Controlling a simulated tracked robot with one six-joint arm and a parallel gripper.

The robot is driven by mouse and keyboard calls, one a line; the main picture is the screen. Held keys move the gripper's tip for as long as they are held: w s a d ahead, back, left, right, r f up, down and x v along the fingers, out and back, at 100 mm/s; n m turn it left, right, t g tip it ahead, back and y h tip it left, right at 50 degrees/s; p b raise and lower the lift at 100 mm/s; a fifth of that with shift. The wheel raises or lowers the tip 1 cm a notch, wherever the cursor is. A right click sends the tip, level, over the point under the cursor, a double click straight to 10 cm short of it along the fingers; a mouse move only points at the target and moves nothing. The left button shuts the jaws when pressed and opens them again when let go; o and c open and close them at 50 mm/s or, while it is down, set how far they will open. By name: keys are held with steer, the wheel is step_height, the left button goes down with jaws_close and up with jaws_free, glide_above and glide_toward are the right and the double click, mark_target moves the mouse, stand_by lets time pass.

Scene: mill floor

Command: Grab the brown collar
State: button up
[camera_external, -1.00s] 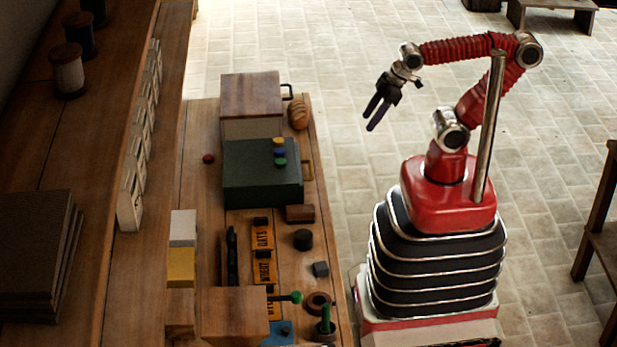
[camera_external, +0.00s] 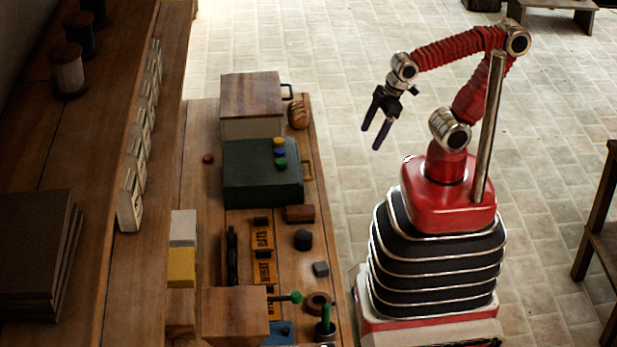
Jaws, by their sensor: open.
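The brown collar (camera_external: 318,302) appears to be the ring lying flat at the front right of the bench, with a dark hole in its middle. It sits just behind a green peg on a dark base (camera_external: 326,328). My gripper (camera_external: 371,138) is open and empty, with its purple fingers pointing down. It hangs in the air to the right of the bench, well above and farther back than the collar.
A green-knobbed lever (camera_external: 290,297) sticks out left of the collar. A grey block (camera_external: 321,269), a dark round piece (camera_external: 303,239) and a brown block (camera_external: 300,214) stand behind it. A green box (camera_external: 262,185) is farther back.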

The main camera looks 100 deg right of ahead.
steer(key=w+a+f+n+g, duration=0.1)
steer(key=a+f+n+g, duration=0.1)
steer(key=a+f+n, duration=0.3)
steer(key=n+t+y, duration=0.2)
steer(key=n+t, duration=0.9)
steer(key=n, duration=2.1)
glide_toward(321, 299)
steer(key=v, duration=0.3)
steer(key=shift+s+d+r, duration=0.1)
steer(key=shift+s+r, duration=0.05)
steer(key=shift+r, duration=0.05)
steer(key=shift+m, duration=0.3)
steer(key=x, duration=0.8)
steer(key=shift+w+f, duration=0.2)
steer(key=shift+w, duration=0.1)
